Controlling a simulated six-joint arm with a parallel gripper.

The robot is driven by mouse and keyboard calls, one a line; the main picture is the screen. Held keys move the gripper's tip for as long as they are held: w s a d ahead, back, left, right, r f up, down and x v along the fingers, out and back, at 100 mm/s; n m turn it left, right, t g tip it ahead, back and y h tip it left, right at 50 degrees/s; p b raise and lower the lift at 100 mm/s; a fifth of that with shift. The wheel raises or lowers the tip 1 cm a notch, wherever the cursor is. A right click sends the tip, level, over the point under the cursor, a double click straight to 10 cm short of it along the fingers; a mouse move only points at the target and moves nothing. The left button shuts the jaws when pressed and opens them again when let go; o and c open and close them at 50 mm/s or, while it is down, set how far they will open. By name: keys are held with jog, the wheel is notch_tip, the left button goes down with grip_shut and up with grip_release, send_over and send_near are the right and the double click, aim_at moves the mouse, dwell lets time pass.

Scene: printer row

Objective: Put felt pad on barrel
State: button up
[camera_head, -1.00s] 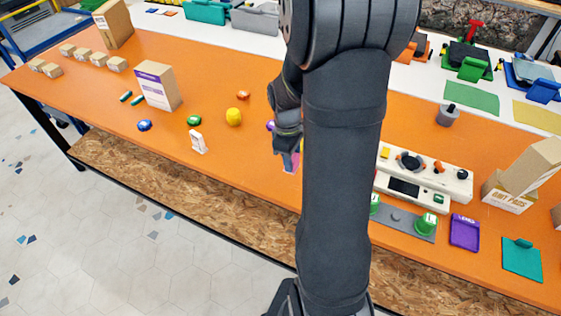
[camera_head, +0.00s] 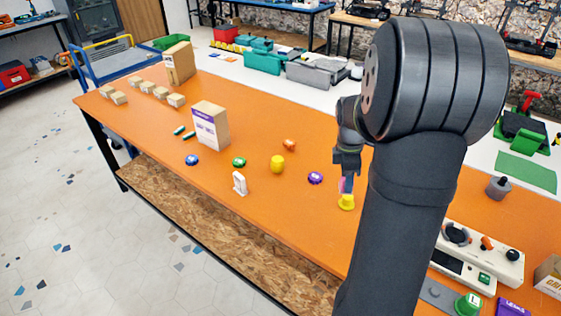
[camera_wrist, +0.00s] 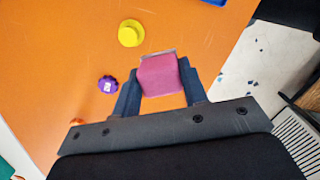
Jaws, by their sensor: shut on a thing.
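My gripper (camera_head: 346,178) is shut on a pink felt pad (camera_wrist: 160,76), which shows as a blocky piece between the two dark fingers in the wrist view. The head view shows only a sliver of the pad, held above the orange table. A rounded yellow piece (camera_head: 278,163), which looks like the barrel, stands upright on the table to the left of my gripper. A second yellow piece with a wide brim (camera_head: 346,203) stands just below the gripper in the head view and ahead of the pad in the wrist view (camera_wrist: 131,33).
A purple knob (camera_head: 315,178) lies between the yellow pieces. An orange piece (camera_head: 289,145), a green knob (camera_head: 239,162), a blue knob (camera_head: 191,160) and a white stand (camera_head: 240,183) are left. A tall carton (camera_head: 211,126) stands behind them. A control panel (camera_head: 478,252) is right.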

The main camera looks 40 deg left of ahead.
jog(key=w+a+r+n+y, duration=0.1)
jog(key=w+a+r+n, duration=0.1)
jog(key=w+a+n, duration=0.55)
jog(key=w+a+r+n, duration=0.15)
jog(key=a+n, duration=0.25)
jog(key=a, duration=0.6)
send_over(278, 158)
jog(key=shift+n+t, duration=0.25)
jog(key=shift+t, duration=0.15)
notch_tip(278, 158, down, 7)
jog(key=shift+s+d, duration=0.1)
jog(key=shift+s, duration=0.05)
jog(key=shift+f, duration=2)
jog(key=shift+f, duration=0.2)
jog(key=o, duration=1)
jog(key=shift+c, duration=0.2)
jog(key=shift+r, duration=0.1)
